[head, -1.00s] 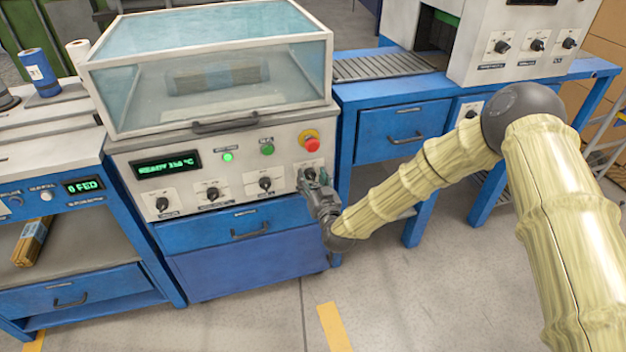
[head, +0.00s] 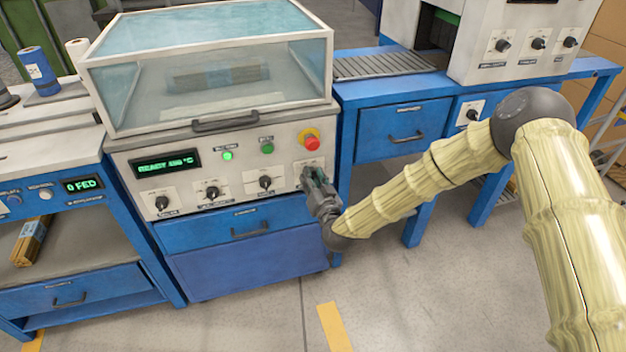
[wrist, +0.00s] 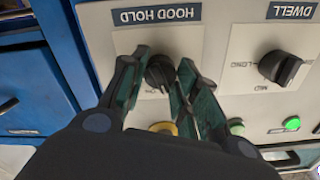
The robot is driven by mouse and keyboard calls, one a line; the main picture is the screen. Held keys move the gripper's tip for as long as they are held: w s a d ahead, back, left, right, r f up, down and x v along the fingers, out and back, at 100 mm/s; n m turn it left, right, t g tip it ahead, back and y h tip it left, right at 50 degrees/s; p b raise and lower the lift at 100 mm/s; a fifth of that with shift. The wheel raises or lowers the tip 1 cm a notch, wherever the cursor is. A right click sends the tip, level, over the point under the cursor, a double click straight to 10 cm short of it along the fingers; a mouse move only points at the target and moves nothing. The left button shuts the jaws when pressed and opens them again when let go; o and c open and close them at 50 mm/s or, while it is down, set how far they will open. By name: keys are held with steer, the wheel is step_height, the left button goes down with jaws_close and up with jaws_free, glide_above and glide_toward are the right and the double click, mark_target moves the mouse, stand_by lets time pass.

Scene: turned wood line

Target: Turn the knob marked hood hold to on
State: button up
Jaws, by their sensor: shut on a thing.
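The hood hold knob (wrist: 159,71) is a dark round knob on a pale plate labelled HOOD HOLD, upside down in the wrist view. My gripper (wrist: 165,76) is shut on it, with one green-padded finger on each side. A small label, apparently ON, shows on the plate just below the knob. The knob's pointer direction is hard to tell between the fingers. In the head view my gripper (head: 314,176) is at the right end of the machine's front panel, below the red stop button, and hides the knob.
The dwell knob (wrist: 282,67) sits beside it. Other knobs (head: 265,183) line the panel left of my gripper. The red stop button (head: 311,141) on its yellow base is just above. A clear hood (head: 210,75) covers the machine, with a blue drawer (head: 236,230) below.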

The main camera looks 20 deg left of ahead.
steer(key=m+b, duration=0.1)
steer(key=m, duration=0.4)
steer(key=shift+d+f+m+b, duration=0.1)
steer(key=shift+f+m+b, duration=0.05)
steer(key=shift+m+b, duration=0.95)
steer(key=shift+m, duration=1.3)
steer(key=shift+w, duration=0.1)
steer(key=o, duration=1)
steer(key=shift+d, duration=0.1)
steer(key=v, duration=1.2)
